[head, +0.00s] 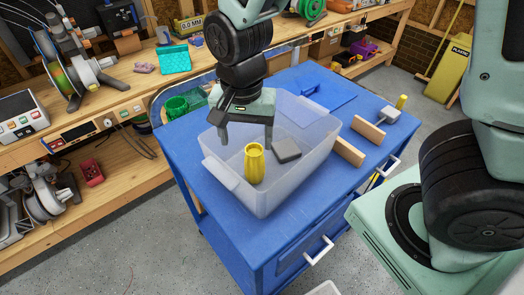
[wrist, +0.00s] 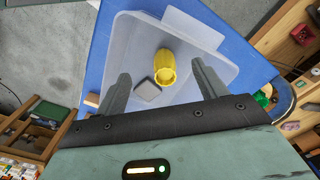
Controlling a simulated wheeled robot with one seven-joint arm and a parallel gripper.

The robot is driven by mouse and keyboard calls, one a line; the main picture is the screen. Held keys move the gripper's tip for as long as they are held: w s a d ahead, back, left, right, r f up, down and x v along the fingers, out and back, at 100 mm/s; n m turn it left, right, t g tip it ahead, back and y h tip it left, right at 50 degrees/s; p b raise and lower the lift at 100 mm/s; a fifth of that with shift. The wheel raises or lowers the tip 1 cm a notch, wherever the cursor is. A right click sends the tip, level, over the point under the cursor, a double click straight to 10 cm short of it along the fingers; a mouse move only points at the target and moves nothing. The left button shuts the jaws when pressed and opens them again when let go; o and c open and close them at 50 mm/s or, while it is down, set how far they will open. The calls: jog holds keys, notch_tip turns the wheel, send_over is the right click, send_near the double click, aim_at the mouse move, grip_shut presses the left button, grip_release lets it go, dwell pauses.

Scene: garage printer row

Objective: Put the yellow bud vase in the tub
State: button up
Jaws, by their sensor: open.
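The yellow bud vase (head: 254,163) stands upright inside the translucent tub (head: 229,179), near its front left part. In the wrist view the vase (wrist: 165,68) shows between and beyond my fingers, with its mouth visible. My gripper (head: 246,138) is over the tub, above the vase, open and empty. The wrist view shows its two fingers (wrist: 161,78) spread apart, with no visible contact with the vase. The tub (wrist: 122,40) sits on the blue cart top.
A dark grey block (head: 286,150) lies in the tub beside the vase. Right of the tub on the blue cart (head: 315,185) are wooden blocks (head: 368,129), a grey-headed tool (head: 389,114) and a small yellow object (head: 401,101). A workbench (head: 120,110) with printers runs behind.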

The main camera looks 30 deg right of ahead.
jog(key=s+a+r+n, duration=0.1)
jog(key=s+r+n, duration=0.2)
jog(key=s+n, duration=0.4)
jog(key=s+a+r+n, duration=0.1)
jog(key=s+r+n, duration=0.2)
jog(key=s+n, duration=0.4)
jog(key=shift+a+n+y, duration=0.25)
jog(key=shift+n+y, duration=0.05)
jog(key=shift+n, duration=0.1)
notch_tip(320, 180, down, 8)
jog(key=b, duration=0.7)
jog(key=shift+b, duration=0.4)
